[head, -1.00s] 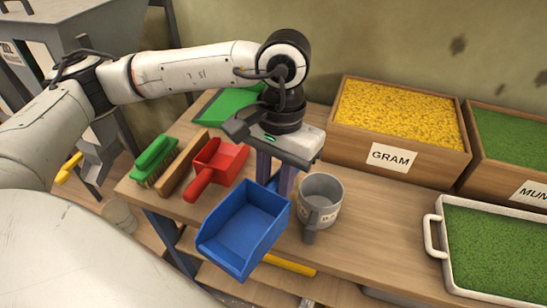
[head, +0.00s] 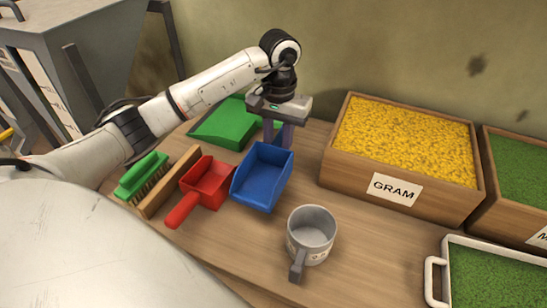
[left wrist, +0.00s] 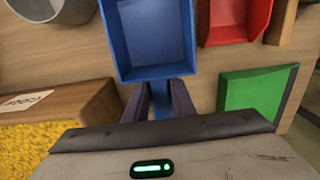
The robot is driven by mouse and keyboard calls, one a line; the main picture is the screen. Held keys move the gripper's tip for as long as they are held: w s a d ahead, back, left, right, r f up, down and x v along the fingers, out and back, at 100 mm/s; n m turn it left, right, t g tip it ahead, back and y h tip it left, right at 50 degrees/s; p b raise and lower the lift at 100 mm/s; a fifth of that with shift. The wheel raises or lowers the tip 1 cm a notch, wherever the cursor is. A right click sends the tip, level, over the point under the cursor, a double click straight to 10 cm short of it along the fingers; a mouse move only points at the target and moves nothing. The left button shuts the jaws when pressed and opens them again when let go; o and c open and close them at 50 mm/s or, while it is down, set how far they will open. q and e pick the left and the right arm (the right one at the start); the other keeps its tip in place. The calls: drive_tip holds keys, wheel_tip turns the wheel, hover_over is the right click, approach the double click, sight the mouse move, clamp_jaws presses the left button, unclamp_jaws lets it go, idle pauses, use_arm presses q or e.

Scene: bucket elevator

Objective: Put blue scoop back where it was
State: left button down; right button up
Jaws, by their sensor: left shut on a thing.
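The blue scoop (head: 263,176) is at the back middle of the bench in the head view, between the red scoop and the gram box. My left gripper (head: 277,136) is shut on its back end, at the handle. In the left wrist view the blue scoop (left wrist: 151,38) extends away from my left gripper (left wrist: 160,100), its empty tray facing the camera. I cannot tell whether the scoop touches the bench top. My right gripper is not in view.
The red scoop (head: 207,184) lies close to the left of the blue one. A brush (head: 142,178), wooden piece (head: 171,182) and green dustpan (head: 227,124) lie further left and behind. A grey mug (head: 311,236) stands in front. The gram box (head: 335,155) is to the right.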

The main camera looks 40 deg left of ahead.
sight(278, 163)
use_arm(q)
wheel_tip(278, 163, down, 2)
drive_tip(key=shift+f, duration=0.25)
wheel_tip(278, 163, down, 3)
drive_tip(key=shift+f, duration=0.1)
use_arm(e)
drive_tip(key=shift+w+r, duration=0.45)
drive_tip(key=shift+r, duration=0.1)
use_arm(q)
drive_tip(key=shift+f, duration=0.15)
drive_tip(key=c, duration=1.5)
unclamp_jaws()
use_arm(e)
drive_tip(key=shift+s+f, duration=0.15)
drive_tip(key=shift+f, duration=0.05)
